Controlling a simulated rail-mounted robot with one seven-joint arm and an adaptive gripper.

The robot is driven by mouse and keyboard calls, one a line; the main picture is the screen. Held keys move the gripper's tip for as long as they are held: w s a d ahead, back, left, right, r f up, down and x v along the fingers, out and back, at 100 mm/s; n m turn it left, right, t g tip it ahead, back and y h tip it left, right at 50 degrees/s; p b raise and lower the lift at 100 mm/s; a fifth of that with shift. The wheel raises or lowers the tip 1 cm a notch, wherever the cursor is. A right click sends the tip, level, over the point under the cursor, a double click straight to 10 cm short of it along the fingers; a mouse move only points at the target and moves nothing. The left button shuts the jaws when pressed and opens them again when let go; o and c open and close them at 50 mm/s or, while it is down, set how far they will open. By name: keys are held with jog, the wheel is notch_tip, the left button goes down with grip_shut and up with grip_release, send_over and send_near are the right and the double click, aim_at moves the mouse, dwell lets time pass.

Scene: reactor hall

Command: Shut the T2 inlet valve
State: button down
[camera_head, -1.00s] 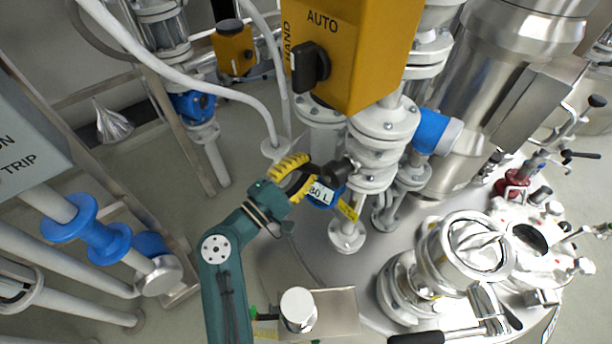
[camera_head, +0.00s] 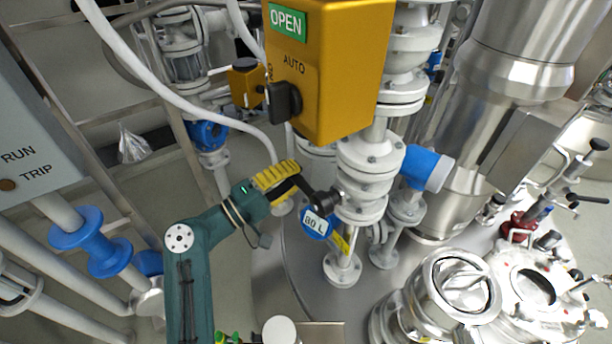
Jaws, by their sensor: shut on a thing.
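The valve (camera_head: 362,178) is a light-grey flanged body below a yellow actuator box (camera_head: 345,75). The box shows a green OPEN window (camera_head: 287,22) and a black selector knob (camera_head: 283,102) under the word AUTO. A dark lever (camera_head: 318,200) sticks out from the valve's left side. My gripper (camera_head: 288,182), with yellow ribbed fingers, comes from the lower left and is shut on the lever's outer end. The fingers hide that end. I cannot read a T2 label here.
A blue round tag (camera_head: 316,222) and a yellow tag (camera_head: 340,243) hang just below the lever. A white hose (camera_head: 160,85) curves behind my gripper. A grey RUN/TRIP panel (camera_head: 35,150) stands at left. Steel vessels (camera_head: 520,50) crowd the right.

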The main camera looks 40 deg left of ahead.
jog(key=shift+r, duration=0.55)
jog(key=c, duration=0.9)
grip_release()
jog(key=shift+s+f, duration=0.2)
jog(key=shift+w+f, duration=0.1)
jog(key=shift+f, duration=0.05)
jog(key=v, duration=1.2)
